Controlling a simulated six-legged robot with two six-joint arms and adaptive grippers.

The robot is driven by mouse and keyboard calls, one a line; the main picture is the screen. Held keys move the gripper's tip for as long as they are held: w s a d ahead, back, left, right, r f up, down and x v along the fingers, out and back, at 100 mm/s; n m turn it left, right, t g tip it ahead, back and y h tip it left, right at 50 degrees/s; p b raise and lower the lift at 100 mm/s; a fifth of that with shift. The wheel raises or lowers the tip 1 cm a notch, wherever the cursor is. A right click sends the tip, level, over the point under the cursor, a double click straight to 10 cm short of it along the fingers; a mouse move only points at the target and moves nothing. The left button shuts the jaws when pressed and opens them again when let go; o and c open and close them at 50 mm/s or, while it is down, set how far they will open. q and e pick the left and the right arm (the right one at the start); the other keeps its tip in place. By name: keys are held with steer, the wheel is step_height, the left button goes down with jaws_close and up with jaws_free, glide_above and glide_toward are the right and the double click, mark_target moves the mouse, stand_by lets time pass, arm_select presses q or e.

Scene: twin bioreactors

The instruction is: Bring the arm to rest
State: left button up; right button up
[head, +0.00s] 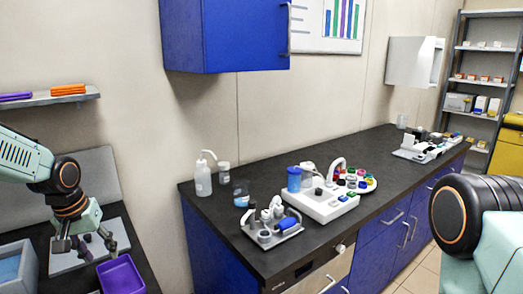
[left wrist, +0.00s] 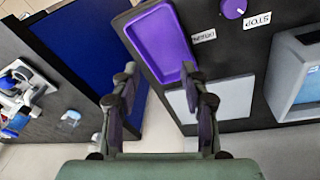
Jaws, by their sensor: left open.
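My left arm comes in from the left in the head view. Its left gripper (head: 87,243) points down over the dark table at the lower left, above a pale plate (head: 66,263). In the left wrist view the left gripper (left wrist: 156,85) has its fingers wide apart with nothing between them. A purple tray (head: 121,275) lies close by on the same table. In the left wrist view the purple tray (left wrist: 160,42) shows just beyond the fingertips and looks empty. A part of my right arm shows at the right edge of the head view, but its gripper is out of frame.
A blue-grey box (head: 17,268) stands at the lower left. A shelf (head: 45,98) is on the wall above. The dark counter (head: 213,215) carries a bottle (head: 203,176), a white module (head: 322,204) and a small grey tray (head: 271,236). A purple knob (left wrist: 233,8) sits beside a STOP label.

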arm_select(q)
steer(key=w+d+f+m+t+h, duration=0.1)
steer(key=d+f+t, duration=0.1)
steer(key=d+f, duration=0.4)
steer(key=s+d+f+t+b, duration=0.1)
steer(key=s+d+f+b, duration=0.3)
steer(key=s+d+f, duration=0.35)
steer(key=s+d+f+g+b, duration=0.1)
steer(key=s+f+b, duration=0.1)
steer(key=s+f, duration=0.4)
steer(key=s+d+f+m+g+y+b, duration=0.1)
steer(key=s+d+f+g+b, duration=0.1)
steer(key=s+f, duration=0.5)
steer(key=s+d+f+m+g+b, duration=0.1)
steer(key=s+f, duration=0.5)
steer(key=s, duration=0.9)
steer(key=shift+s+d+f+g+b, duration=0.2)
steer(key=shift+d+g+b, duration=0.1)
steer(key=shift+g+b, duration=0.25)
steer(key=shift+a, duration=0.15)
steer(key=shift+c, duration=0.8)
steer(key=shift+s, duration=0.1)
